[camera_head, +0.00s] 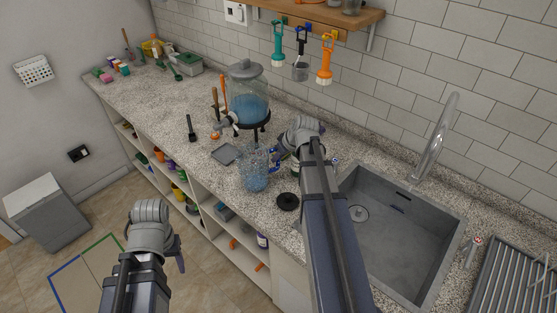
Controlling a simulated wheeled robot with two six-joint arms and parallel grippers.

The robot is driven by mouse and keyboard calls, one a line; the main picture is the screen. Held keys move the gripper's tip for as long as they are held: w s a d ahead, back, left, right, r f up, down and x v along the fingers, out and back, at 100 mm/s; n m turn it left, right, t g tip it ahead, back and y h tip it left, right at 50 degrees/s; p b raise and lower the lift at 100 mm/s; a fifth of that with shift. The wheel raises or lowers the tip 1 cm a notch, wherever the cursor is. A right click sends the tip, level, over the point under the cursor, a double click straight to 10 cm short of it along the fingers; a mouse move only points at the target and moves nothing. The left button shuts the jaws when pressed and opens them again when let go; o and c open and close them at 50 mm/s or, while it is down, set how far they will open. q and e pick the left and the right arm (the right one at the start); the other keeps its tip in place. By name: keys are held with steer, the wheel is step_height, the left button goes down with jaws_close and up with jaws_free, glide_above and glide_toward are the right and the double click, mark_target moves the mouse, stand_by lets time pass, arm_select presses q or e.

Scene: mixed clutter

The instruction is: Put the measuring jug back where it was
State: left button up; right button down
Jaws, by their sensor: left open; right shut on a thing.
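The clear measuring jug (256,177), with blue contents, is at the front part of the granite counter, upright as far as I can see. My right gripper (276,156) reaches in from the right and is shut at the jug's right side; the wrist partly hides the grip. I cannot tell whether the jug's base touches the counter. My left gripper (180,262) is open and empty, low in front of the counter; my own wrist hides most of its fingers.
A glass dispenser (249,105) with blue liquid stands on a dark stand behind the jug. A grey square (226,154) lies left of it, and a black round piece (287,201) lies right. The sink (400,240) is at right. Counter left of the dispenser is mostly clear.

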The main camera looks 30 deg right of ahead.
steer(key=c, duration=0.8)
jaws_free()
steer(key=shift+f, duration=0.1)
steer(key=shift+s+r+p, duration=0.2)
steer(key=shift+r+p, duration=0.25)
steer(key=shift+r, duration=0.1)
steer(key=p+v, duration=0.9)
steer(key=v, duration=0.2)
steer(key=shift+s+r+p, duration=0.1)
steer(key=shift+s+p, duration=0.05)
steer(key=shift+p, duration=0.15)
